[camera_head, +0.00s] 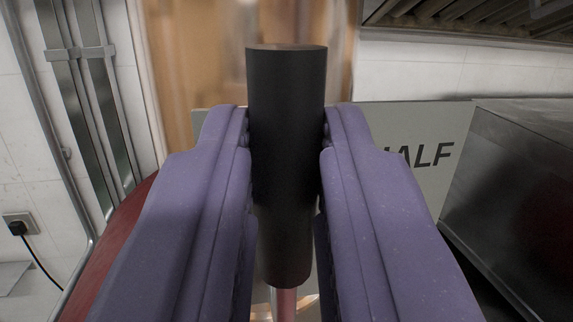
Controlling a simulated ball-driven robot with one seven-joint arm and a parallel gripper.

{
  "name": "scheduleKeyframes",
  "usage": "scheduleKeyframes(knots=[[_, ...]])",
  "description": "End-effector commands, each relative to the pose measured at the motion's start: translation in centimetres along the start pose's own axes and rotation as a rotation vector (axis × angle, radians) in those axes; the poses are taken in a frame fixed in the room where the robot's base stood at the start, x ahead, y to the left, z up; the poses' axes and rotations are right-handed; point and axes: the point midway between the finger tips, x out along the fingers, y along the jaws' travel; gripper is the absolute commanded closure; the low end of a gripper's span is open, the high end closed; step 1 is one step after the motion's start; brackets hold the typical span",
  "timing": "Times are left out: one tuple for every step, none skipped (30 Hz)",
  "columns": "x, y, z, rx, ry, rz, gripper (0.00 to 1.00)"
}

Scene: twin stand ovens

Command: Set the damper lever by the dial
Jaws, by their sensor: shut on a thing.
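A black cylindrical grip (286,85) stands upright in the middle of the camera view. It looks like the handle of the damper lever, with a thin shiny rod (286,304) below its lower end. My gripper (286,130) has two purple fingers, one on each side of the grip, and is shut on it. A grey-green plate (425,185) behind the right finger carries dark letters; "ALF" is readable and the start of the word is hidden. I cannot see a dial or pointer.
A blurred copper-brown upright surface (200,60) stands behind the grip. A steel box (520,170) is close on the right, under a slatted hood (470,15). A dark red surface (110,255) curves at lower left. Metal pipes (95,110) and a plugged socket (18,224) are on the left tiled wall.

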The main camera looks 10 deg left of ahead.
Motion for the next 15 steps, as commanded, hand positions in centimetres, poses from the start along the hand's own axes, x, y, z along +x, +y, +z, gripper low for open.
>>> scheduleKeyframes(knots=[[0.0,-0.05,0.06,-0.002,-0.001,-0.001,1.0],[0.0,-0.05,0.07,-0.002,-0.001,-0.001,1.0],[0.0,-0.05,0.07,-0.002,-0.001,-0.001,1.0],[0.0,-0.05,0.07,-0.002,-0.002,-0.001,1.0],[0.0,-0.06,0.07,-0.002,-0.002,-0.001,0.77],[0.0,-0.06,0.08,-0.002,-0.001,-0.001,0.68],[0.0,-0.06,0.07,-0.002,-0.001,-0.001,0.61],[0.0,-0.05,0.07,-0.001,-0.001,-0.001,0.54],[0.0,-0.05,0.07,-0.001,-0.001,-0.001,0.54],[0.0,-0.05,0.06,-0.001,-0.001,-0.001,0.54],[0.0,-0.05,0.06,-0.001,-0.001,-0.001,0.54],[0.0,-0.04,0.05,-0.001,-0.001,-0.001,0.54],[0.0,-0.04,0.05,-0.001,-0.001,-0.001,0.54],[0.0,-0.04,0.04,0.0,-0.001,-0.001,0.54],[0.0,-0.03,0.04,0.0,-0.001,-0.001,0.54]])
